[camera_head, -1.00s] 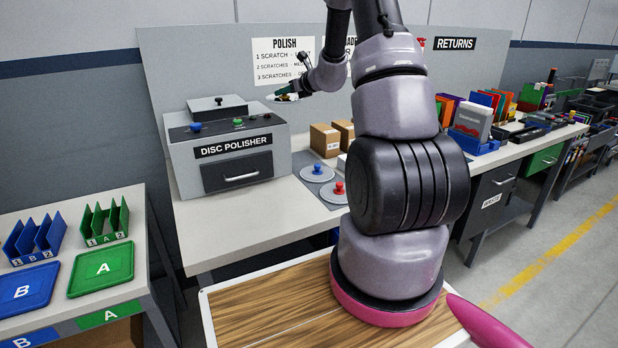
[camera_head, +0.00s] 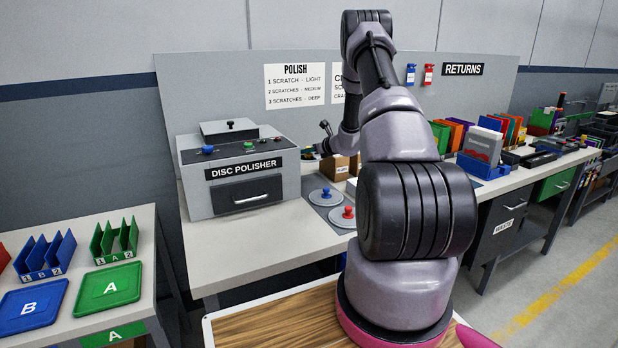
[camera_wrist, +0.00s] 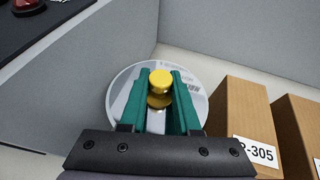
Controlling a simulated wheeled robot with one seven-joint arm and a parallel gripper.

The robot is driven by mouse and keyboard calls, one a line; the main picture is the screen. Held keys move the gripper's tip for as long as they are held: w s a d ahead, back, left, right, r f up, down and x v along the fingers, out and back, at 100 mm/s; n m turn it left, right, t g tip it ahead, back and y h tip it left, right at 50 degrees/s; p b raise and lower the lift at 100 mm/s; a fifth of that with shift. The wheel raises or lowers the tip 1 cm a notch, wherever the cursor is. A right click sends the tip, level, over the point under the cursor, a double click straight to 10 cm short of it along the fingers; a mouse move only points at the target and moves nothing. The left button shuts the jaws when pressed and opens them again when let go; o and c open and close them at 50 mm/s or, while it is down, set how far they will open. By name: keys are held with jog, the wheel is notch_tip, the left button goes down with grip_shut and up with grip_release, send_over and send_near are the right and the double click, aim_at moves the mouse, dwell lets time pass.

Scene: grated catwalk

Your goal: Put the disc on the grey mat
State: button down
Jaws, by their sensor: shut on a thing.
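The disc (camera_wrist: 121,94) is pale silver with grey print and a yellow knob in the wrist view. The teal fingers of my gripper (camera_wrist: 160,88) are shut on its knob. In the head view the disc (camera_head: 308,154) is a small sliver between the polisher and the cardboard boxes; my arm hides most of the hand. The grey mat (camera_head: 319,211) lies on the bench in front of them. Lying on it are a disc with a blue knob (camera_head: 325,198) and a disc with a red knob (camera_head: 344,218).
The disc polisher (camera_head: 241,189) stands left of the mat. Cardboard boxes (camera_head: 343,166) stand behind the mat; they are close at the right in the wrist view (camera_wrist: 244,115). A grey panel rises behind the bench. The bench front left of the mat is bare (camera_head: 250,235).

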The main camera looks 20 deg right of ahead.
aim_at(309, 182)
notch_tip(309, 182, down, 11)
jog(key=shift+f, duration=0.1)
dwell(0.3)
jog(key=shift+f, duration=0.1)
jog(key=c, duration=0.6)
grip_release()
jog(key=shift+r, duration=0.2)
jog(key=v, duration=1.2)
